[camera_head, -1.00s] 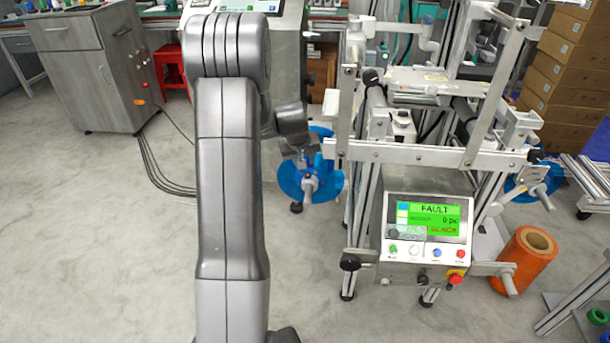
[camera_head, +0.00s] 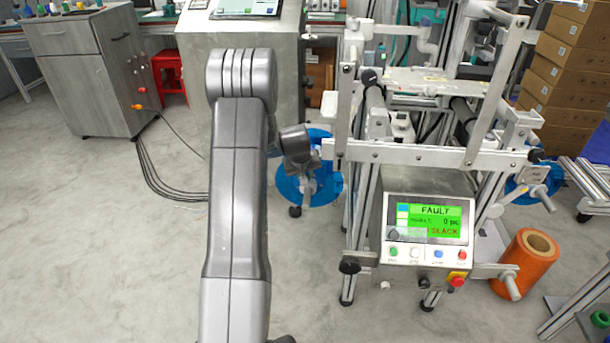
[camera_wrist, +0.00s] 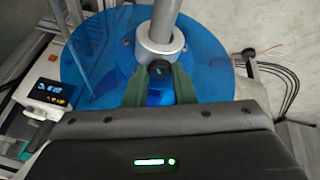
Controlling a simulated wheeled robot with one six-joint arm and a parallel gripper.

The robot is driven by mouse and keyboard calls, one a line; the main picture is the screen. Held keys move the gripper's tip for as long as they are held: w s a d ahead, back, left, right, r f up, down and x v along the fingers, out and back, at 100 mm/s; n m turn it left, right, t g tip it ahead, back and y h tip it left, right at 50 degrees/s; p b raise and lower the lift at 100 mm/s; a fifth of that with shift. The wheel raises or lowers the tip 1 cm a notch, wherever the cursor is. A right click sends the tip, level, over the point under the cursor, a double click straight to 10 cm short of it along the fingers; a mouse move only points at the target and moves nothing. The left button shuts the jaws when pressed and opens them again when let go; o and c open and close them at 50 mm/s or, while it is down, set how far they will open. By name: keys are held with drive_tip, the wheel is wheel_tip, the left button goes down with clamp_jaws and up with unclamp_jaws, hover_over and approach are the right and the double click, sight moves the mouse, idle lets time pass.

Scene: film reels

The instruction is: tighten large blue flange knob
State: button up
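The large blue flange (camera_head: 289,184) is a round disc beside the machine frame in the head view. My forearm and wrist cover part of it. In the wrist view the blue flange (camera_wrist: 95,72) spreads wide behind a metal shaft with a light collar. A small dark knob (camera_wrist: 159,69) sits on the collar's near side. My gripper (camera_wrist: 160,76) has two green fingers, one on each side of the knob. They look spread, with blue showing between them. Firm contact with the knob cannot be made out. In the head view my gripper's fingertips are not clear against the hub.
The machine's metal frame (camera_head: 430,157) stands just right of the flange. Its control panel (camera_head: 428,218) reads FAULT and SLACK. An orange roll (camera_head: 530,262) stands at right. A grey cabinet (camera_head: 85,75) with trailing cables is at left.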

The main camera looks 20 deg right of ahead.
clamp_jaws()
drive_tip(key=shift+f+b, duration=0.25)
drive_tip(key=shift+b, duration=0.65)
drive_tip(key=m+h+b, duration=0.1)
drive_tip(key=m+b, duration=0.1)
drive_tip(key=b, duration=0.3)
drive_tip(key=shift+a+f, duration=0.15)
drive_tip(key=shift+f, duration=0.05)
drive_tip(key=m+b, duration=0.1)
drive_tip(key=b, duration=0.1)
drive_tip(key=m+h+b, duration=0.1)
drive_tip(key=b, duration=0.1)
drive_tip(key=shift+w+a+r+m+g, duration=0.1)
drive_tip(key=shift+r+m+g, duration=0.05)
drive_tip(key=shift+m+g, duration=0.2)
drive_tip(key=shift+r+m+g+b, duration=0.1)
drive_tip(key=shift+m+g+b, duration=0.3)
drive_tip(key=shift+b, duration=0.55)
drive_tip(key=shift+r+m+h, duration=0.15)
drive_tip(key=shift+m+h, duration=0.15)
drive_tip(key=shift+m, duration=0.05)
drive_tip(key=o, duration=0.5)
unclamp_jaws()
drive_tip(key=shift+o, duration=0.2)
